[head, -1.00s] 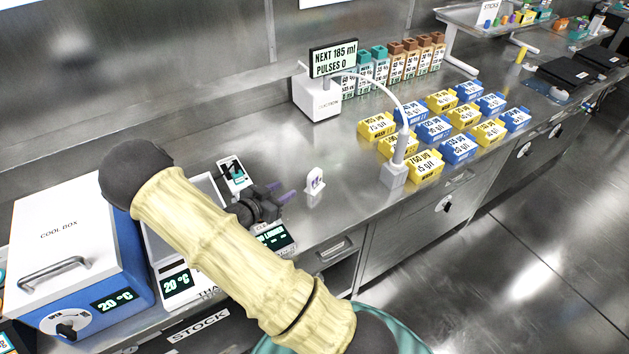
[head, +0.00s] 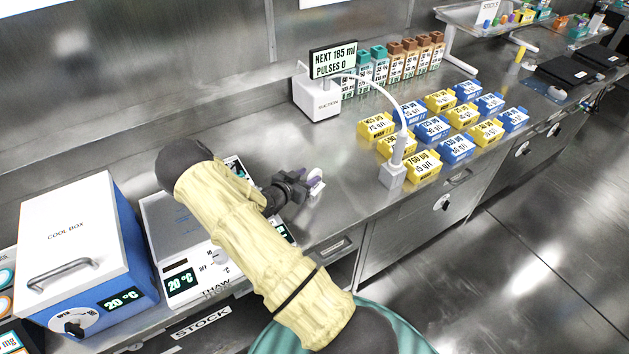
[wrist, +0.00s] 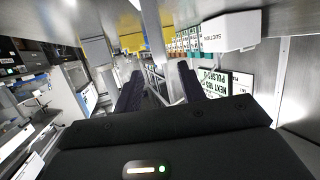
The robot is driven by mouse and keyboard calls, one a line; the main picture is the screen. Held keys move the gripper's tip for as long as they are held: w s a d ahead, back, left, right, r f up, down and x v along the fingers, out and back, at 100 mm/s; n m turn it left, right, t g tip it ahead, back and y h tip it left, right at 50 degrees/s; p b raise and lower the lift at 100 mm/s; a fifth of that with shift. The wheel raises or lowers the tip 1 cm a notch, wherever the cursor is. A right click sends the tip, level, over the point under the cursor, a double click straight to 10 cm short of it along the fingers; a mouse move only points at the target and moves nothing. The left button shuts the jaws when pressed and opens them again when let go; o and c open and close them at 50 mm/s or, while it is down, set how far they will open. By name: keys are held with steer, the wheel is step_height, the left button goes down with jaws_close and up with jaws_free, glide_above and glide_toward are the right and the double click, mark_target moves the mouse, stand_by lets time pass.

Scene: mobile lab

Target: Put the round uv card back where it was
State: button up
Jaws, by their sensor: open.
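A small white upright piece with a rounded top (head: 316,195) stands on the bench, right at my fingertips; it may be the round uv card or its holder, and I cannot tell which. My gripper (head: 312,178) is open, with its purple-tipped fingers reaching to the right at this piece. In the wrist view the two dark fingers (wrist: 160,88) are apart. A pale upright shape shows beyond them, but I cannot tell whether it is the card. The fingers partly hide the white piece in the head view.
The suction unit (head: 317,98) stands behind, its hose running to a white holder (head: 392,175) at right. Yellow and blue labelled boxes (head: 433,128) stand beyond. The thaw unit (head: 180,283) and cool box (head: 80,235) are at left. Bare bench lies behind my gripper.

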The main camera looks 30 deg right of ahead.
mark_target(312, 173)
steer(key=shift+d, duration=0.1)
steer(key=x, duration=0.1)
steer(key=p+x, duration=0.1)
steer(key=x, duration=0.1)
steer(key=p+x, duration=0.1)
steer(key=x, duration=0.1)
steer(key=shift+w+f, duration=0.25)
steer(key=shift+c, duration=0.4)
jaws_close()
